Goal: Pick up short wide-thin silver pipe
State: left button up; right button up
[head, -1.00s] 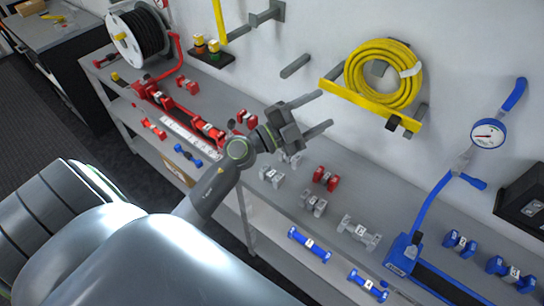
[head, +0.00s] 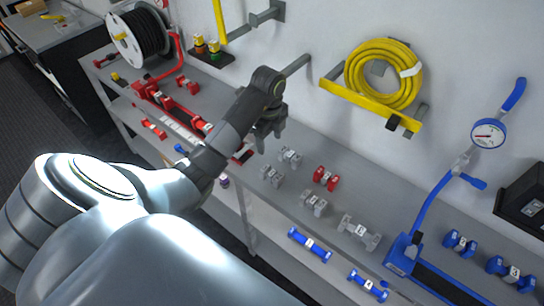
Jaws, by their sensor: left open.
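Several short silver pipe pieces with flanged ends and small labels lie on the grey bench. One silver pipe (head: 290,157) is at the back, and another silver pipe (head: 271,176) is just in front of it. A third silver pipe (head: 313,203) and a wider silver pipe (head: 359,233) lie further right. The labels are too small to read, so I cannot tell which is the wide-thin one. My left gripper (head: 270,141) is open and empty, pointing down above the bench, left of the back silver pipe and apart from it. My right gripper is not in view.
A red pipe (head: 326,179) lies among the silver ones. Red parts (head: 188,86) fill the bench's left side. A yellow hose (head: 383,78) hangs on the wall.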

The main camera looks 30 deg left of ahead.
pick_arm(q)
jog(key=b, duration=1.1)
send_over(272, 173)
jog(key=f, duration=1.1)
jog(key=shift+s+a+f, duration=0.25)
jog(key=shift+a+f, duration=0.05)
jog(key=shift+w+d+f+b, duration=0.1)
jog(key=shift+f+b, duration=0.85)
jog(key=shift+b, duration=0.25)
jog(key=shift+w+d+f+b, duration=0.15)
jog(key=shift+d+f+b, duration=0.05)
jog(key=shift+f+b, duration=0.75)
notch_tip(272, 173, down, 2)
jog(key=shift+p, duration=0.65)
jog(key=shift+c, duration=0.2)
jog(key=c, duration=1.1)
jog(key=shift+r, duration=0.15)
